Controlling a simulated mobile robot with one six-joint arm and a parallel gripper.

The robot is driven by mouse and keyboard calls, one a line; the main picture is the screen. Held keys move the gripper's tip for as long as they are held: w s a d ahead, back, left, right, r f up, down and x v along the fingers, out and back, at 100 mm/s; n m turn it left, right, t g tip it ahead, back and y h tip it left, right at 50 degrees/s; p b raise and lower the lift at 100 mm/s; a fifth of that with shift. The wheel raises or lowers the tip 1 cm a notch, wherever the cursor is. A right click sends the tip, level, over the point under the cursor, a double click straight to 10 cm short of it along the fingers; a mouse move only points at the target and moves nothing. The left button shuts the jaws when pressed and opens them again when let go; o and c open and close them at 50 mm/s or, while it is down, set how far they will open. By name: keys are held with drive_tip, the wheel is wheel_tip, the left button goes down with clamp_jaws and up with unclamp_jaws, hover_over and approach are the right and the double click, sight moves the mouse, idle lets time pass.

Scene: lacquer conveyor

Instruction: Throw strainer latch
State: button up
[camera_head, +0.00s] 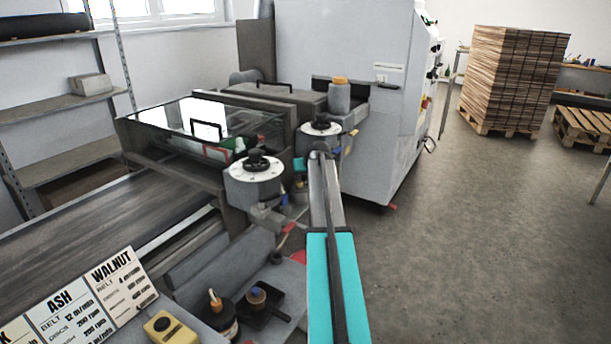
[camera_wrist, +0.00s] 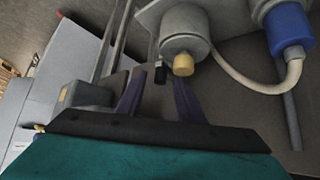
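In the wrist view, my gripper (camera_wrist: 158,92) has two dark purple fingers spread apart with nothing held between them. Just beyond the fingertips is a grey cylindrical housing (camera_wrist: 185,30) with a brass-yellow knob (camera_wrist: 183,65) on its end. A small black piece (camera_wrist: 160,73) hangs beside the knob, in front of the gap between the fingers. I cannot tell for sure which of these parts is the strainer latch. No contact with the fingers is visible. In the head view, my arm reaches toward the machine and my gripper's fingers cannot be made out.
A blue fitting (camera_wrist: 287,28) with a pale hose (camera_wrist: 245,82) is at the right of the wrist view. The head view shows two dial units (camera_head: 254,182) (camera_head: 320,133), a conveyor belt (camera_head: 110,215), setting cards (camera_head: 70,305) and a black tray (camera_head: 265,312).

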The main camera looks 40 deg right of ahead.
drive_tip(key=shift+c, duration=0.3)
clamp_jaws()
drive_tip(key=shift+a+m, duration=0.2)
drive_tip(key=shift+m, duration=0.1)
drive_tip(key=shift+w+a+m+g+h+p, duration=0.1)
drive_tip(key=shift+a+m+g+h+p, duration=0.15)
drive_tip(key=shift+m+h, duration=0.25)
drive_tip(key=shift+a+m+g+h+p, duration=0.2)
drive_tip(key=shift+m+g+h, duration=0.2)
drive_tip(key=shift+m, duration=0.2)
drive_tip(key=shift+o, duration=0.3)
unclamp_jaws()
drive_tip(key=shift+a+r, duration=0.1)
